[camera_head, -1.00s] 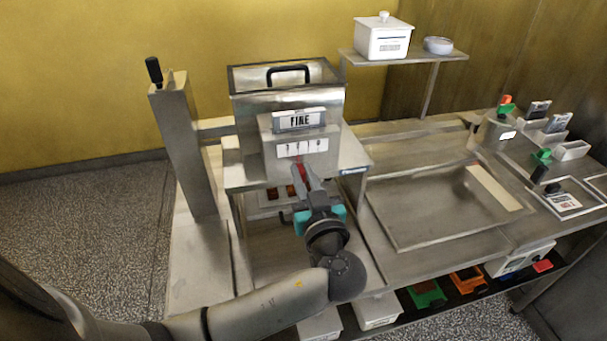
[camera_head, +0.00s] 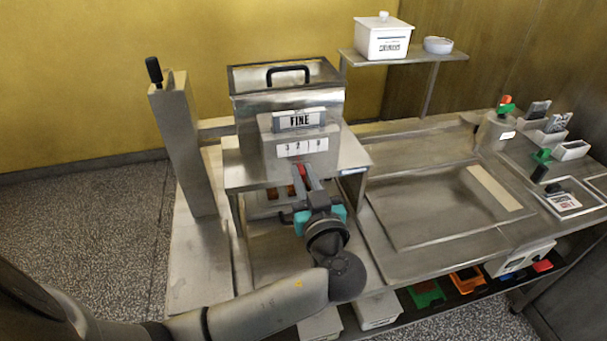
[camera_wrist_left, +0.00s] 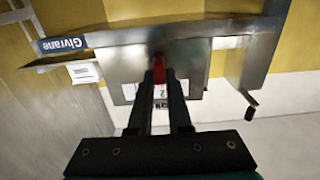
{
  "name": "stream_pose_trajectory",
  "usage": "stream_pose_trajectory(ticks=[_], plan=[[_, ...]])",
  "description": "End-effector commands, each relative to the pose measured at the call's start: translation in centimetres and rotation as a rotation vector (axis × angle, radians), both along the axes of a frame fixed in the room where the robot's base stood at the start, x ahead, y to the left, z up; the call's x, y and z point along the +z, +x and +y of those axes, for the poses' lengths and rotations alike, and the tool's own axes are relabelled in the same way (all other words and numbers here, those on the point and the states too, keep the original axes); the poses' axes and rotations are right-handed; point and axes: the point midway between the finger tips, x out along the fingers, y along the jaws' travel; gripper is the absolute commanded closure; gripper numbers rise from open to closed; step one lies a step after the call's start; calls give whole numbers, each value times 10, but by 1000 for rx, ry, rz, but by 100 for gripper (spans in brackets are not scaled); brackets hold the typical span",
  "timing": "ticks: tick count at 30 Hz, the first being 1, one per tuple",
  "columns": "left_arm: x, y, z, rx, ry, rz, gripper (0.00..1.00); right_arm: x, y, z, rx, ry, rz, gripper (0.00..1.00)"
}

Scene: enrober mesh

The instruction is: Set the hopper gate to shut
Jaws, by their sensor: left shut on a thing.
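The hopper (camera_head: 245,112) is a steel box with a black handle on its lid. A grey housing on its front bears a "FINE" plate (camera_head: 298,120) and a number strip (camera_head: 302,147). My left gripper (camera_head: 305,178) is just below this strip, shut on a small red handle (camera_head: 303,170). In the left wrist view the red handle (camera_wrist_left: 158,68) shows between the tips of the two dark fingers (camera_wrist_left: 160,85). The fingers hide part of it, and I cannot read the gate's position. My right gripper is not in view.
A steel post with a black-knobbed lever (camera_head: 153,70) stands left of the hopper. A flat steel tray (camera_head: 440,205) lies to the right. Farther right are small bins and a green-handled item (camera_head: 541,156). A white lidded box (camera_head: 383,40) sits on the back shelf (camera_head: 410,55).

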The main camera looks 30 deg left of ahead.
Motion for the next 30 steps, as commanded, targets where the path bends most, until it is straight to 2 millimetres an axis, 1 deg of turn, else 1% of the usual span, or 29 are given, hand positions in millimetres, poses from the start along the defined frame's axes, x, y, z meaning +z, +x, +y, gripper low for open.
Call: stream_pose_trajectory(ticks=[5,7,12,16,20,28,29,30], plan=[[1,1,0,1,1,-2,100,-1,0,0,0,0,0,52],[-1,3,-2,2,-1,-4,100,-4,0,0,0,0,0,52],[-3,17,-18,3,-3,-7,100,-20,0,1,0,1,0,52],[-2,27,-28,2,-2,-4,100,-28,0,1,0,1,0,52],[0,30,-32,1,1,-4,100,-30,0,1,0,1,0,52],[1,31,-33,-3,1,-4,100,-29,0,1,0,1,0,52],[1,31,-33,-4,1,-4,80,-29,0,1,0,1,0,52],[1,31,-33,-4,0,-3,75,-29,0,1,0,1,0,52]])
